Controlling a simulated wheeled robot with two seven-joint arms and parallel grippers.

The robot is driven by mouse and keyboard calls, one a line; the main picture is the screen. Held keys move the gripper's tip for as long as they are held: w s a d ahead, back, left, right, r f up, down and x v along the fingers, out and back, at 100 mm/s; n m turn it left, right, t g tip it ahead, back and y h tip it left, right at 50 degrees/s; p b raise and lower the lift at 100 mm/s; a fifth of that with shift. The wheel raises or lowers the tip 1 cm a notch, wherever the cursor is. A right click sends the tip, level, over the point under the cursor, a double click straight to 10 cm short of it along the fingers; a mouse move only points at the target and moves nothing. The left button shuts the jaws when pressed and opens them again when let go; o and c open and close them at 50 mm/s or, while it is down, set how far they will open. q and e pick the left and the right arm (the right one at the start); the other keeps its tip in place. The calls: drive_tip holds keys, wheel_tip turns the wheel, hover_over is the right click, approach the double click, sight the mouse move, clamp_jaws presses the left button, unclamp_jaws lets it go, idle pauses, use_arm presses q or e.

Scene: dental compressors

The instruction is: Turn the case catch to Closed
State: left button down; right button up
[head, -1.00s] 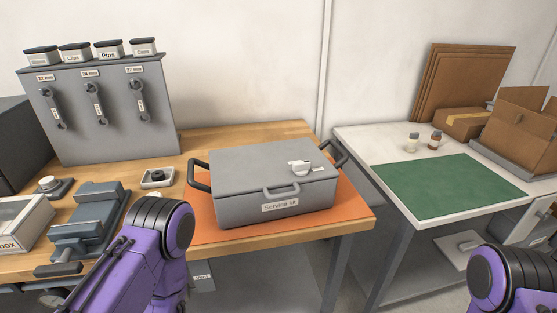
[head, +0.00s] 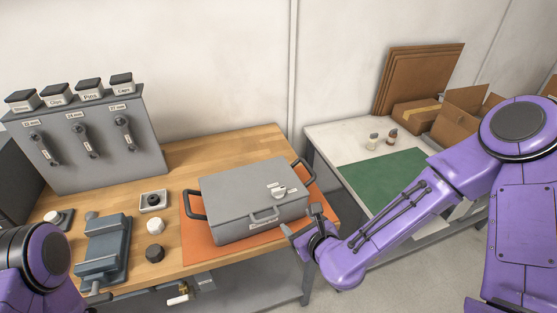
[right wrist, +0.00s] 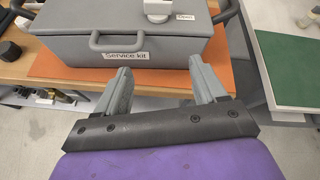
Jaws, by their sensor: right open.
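The grey service kit case (head: 245,198) lies shut on an orange mat (head: 200,237) on the wooden bench. Its white catch (head: 277,190) is on the lid near the right side. In the right wrist view the catch (right wrist: 157,10) is cut by the top edge, with a label reading "Open" (right wrist: 185,17) to its right. My right gripper (head: 303,222) is in front of the case's right front corner, apart from the case. Its two fingers (right wrist: 163,88) are spread and empty, pointing at the case front.
The case has a front handle (head: 264,215) and black side handles. A vise (head: 105,250), a white knob (head: 156,226) and a dark knob (head: 155,253) stand left of the mat. A white table with a green mat (head: 385,180) is at the right, across a gap.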

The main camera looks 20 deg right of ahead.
drive_tip(key=m, duration=0.2)
approach(280, 190)
drive_tip(key=shift+t, duration=0.4)
drive_tip(key=b+x, duration=0.9)
drive_tip(key=shift+s+a+f+b, duration=0.1)
drive_tip(key=shift+a+f+b, duration=0.05)
drive_tip(key=shift+f+b, duration=0.25)
use_arm(q)
wheel_tip(280, 190, down, 8)
drive_tip(key=shift+f, duration=0.2)
use_arm(e)
drive_tip(key=shift+r, duration=0.1)
drive_tip(key=c, duration=1)
drive_tip(key=shift+a, duration=0.1)
drive_tip(key=shift+c, duration=0.3)
use_arm(q)
drive_tip(key=shift+w, duration=0.1)
